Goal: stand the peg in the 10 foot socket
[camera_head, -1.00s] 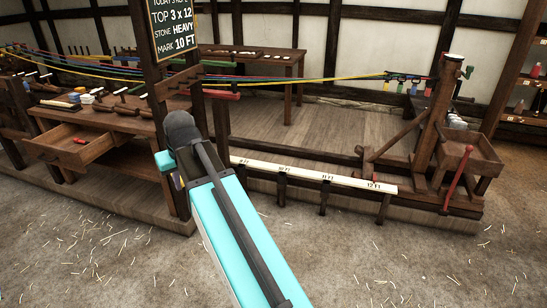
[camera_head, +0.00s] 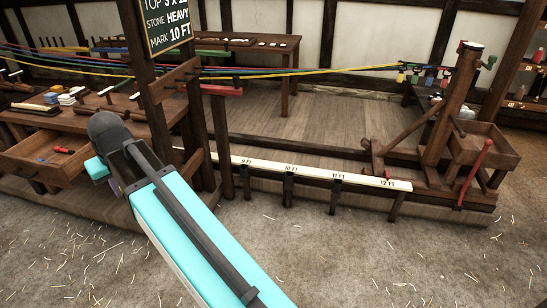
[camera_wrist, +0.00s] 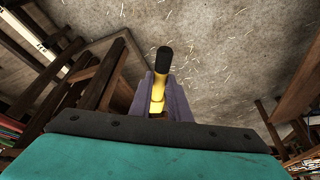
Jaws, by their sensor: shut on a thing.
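My gripper (camera_wrist: 163,88) is shut on a yellow peg (camera_wrist: 158,97) with a black end, which points away from the wrist over the floor. In the head view my arm hides the fingers and the peg. The white marked rail (camera_head: 330,178) runs low along the front of the walk, with 9, 10, 11 and 12 FT marks. The dark 10 foot socket (camera_head: 289,184) is under the 10 FT mark, right of my arm and apart from it. Its opening is too small to make out.
A bench with an open drawer (camera_head: 45,158) stands at the left. A dark post (camera_head: 150,100) with a chalkboard (camera_head: 168,22) rises behind my arm. Coloured strands (camera_head: 330,70) stretch across to a post with a red lever (camera_head: 474,172). The floor before the rail is clear apart from straw.

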